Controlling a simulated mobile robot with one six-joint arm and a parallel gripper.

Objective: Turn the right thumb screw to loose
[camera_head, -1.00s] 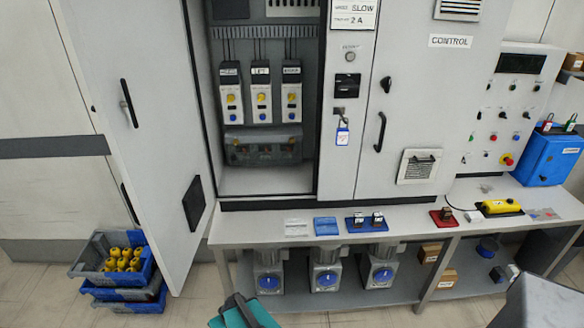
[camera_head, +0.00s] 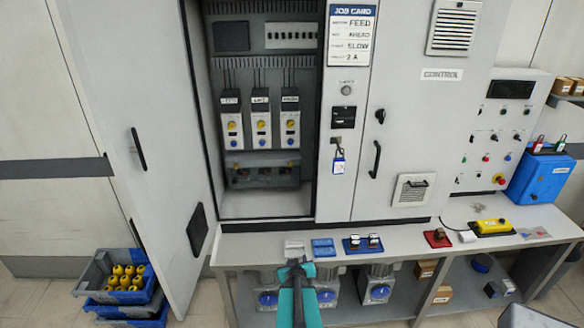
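My gripper (camera_head: 297,266), on a teal arm, is in front of the bench edge, below and apart from the cabinet. It looks empty, but its finger opening is too small to judge.
The open cabinet door (camera_head: 155,130) stands at left. The bench (camera_head: 400,236) below carries blue trays, a red pad (camera_head: 437,238) and a yellow pendant (camera_head: 492,226). A blue box (camera_head: 543,176) is at right. Crates with yellow parts (camera_head: 80,275) sit on the floor.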

